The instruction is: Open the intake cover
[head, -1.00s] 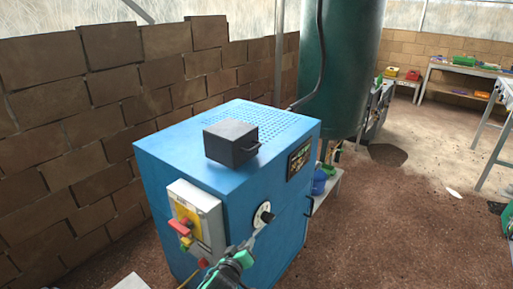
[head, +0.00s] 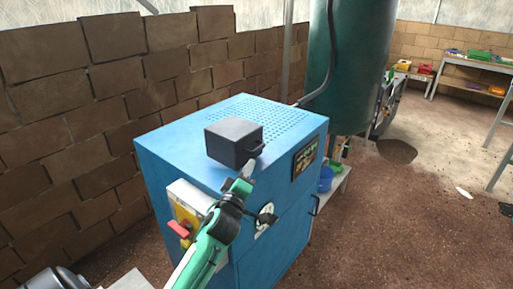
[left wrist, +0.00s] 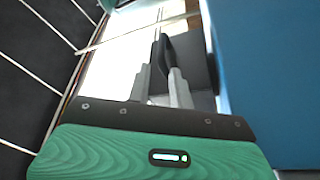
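The intake cover, seemingly the dark grey box (head: 228,143) with a bar handle (head: 257,151), sits shut-looking on top of the blue machine (head: 165,146). My left gripper (head: 248,170) is at the near right side of the box, close to the handle. In the left wrist view, my left gripper (left wrist: 160,82) has its two fingers apart, with the black handle (left wrist: 176,52) at or between their tips. I cannot tell whether they touch it. The grey box (left wrist: 198,68) lies just beyond. My right gripper is not in view.
The machine's front carries a switch box with a red lever (head: 179,229), a dial (head: 266,215) and a dark panel (head: 304,158). A green tank (head: 345,70) stands behind. A brick wall (head: 70,130) runs along the left.

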